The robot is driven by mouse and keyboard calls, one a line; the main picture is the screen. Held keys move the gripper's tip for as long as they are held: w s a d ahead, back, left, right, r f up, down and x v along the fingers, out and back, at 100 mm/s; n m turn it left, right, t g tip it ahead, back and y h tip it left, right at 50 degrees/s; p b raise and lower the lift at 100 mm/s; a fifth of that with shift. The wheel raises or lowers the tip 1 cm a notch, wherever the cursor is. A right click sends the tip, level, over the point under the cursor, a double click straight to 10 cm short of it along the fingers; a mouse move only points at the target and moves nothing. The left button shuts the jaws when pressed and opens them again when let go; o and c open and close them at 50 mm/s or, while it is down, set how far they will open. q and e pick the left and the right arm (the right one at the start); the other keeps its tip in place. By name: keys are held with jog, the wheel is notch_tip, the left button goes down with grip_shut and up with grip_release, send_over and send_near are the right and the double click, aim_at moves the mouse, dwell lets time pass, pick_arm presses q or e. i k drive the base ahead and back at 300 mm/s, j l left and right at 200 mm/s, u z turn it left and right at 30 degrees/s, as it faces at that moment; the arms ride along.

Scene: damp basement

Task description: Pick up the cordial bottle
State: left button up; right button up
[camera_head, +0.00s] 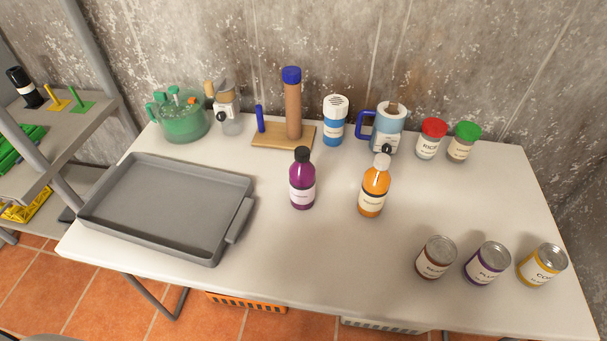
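Two bottles stand upright near the middle of the white table (330,255). One is a purple bottle (302,182) with a black cap and a pale label. The other, to its right, is an orange bottle (373,188) with a white cap and a pale label. The print on both labels is too small to read, so I cannot tell which is the cordial. The two bottles stand apart, with bare table between them. Neither of my grippers is in view.
A grey tray (237,220) lies at the table's left. A green pot (184,120), paper-towel-like stand (292,105), blue shaker (334,122), blue-handled jug (386,130) and two jars (431,140) line the back. Cans (487,263) stand front right. The front middle is clear.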

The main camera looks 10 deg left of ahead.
aim_at(302, 176)
jog(key=l, duration=0.45)
jog(key=k+l+u, duration=0.1)
jog(key=l, duration=0.35)
jog(key=k+l, duration=0.15)
jog(key=l, duration=0.3)
